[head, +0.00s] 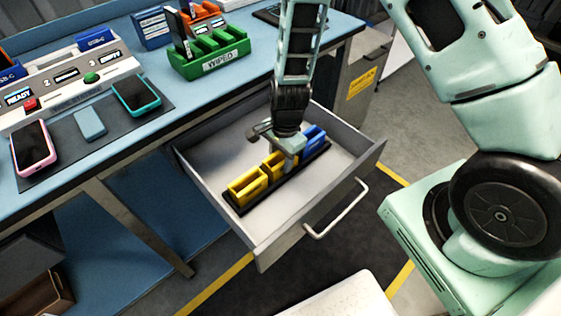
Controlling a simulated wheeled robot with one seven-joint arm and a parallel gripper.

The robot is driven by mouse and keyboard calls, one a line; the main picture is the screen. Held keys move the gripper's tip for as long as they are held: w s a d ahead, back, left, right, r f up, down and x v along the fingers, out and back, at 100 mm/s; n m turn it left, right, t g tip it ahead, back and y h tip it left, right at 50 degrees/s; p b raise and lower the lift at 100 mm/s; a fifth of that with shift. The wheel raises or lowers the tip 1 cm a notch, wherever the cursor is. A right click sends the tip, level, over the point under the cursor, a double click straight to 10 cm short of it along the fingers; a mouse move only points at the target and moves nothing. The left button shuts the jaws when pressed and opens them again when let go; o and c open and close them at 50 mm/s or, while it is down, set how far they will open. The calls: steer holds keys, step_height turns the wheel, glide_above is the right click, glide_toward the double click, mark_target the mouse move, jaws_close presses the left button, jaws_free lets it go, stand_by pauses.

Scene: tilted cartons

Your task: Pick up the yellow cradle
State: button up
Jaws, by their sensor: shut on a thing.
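Two yellow cradles sit in a row on a black strip (238,209) inside the open drawer (205,150). The front-left yellow cradle (247,188) is in plain view and apart from my gripper. The other yellow cradle (272,167) is right under my gripper (288,160), which points down and is shut on it. My fingers and wrist hide part of that cradle. It still appears to be in its place in the row, though I cannot tell whether it touches the strip. A blue cradle (314,138) stands just behind and to the right of my gripper.
The drawer's walls and front with its handle (337,214) surround the row; its floor is otherwise clear. On the blue bench above are a green "WIPED" rack (208,58), several phones, including a pink one (33,147), and a grey labelled console (70,80).

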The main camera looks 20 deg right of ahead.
steer(key=shift+r, duration=0.1)
step_height(320, 180, up, 10)
stand_by(0.4)
steer(key=shift+r+p, duration=0.65)
steer(key=shift+p, duration=0.45)
stand_by(0.4)
step_height(320, 180, up, 3)
steer(key=p, duration=0.3)
stand_by(0.3)
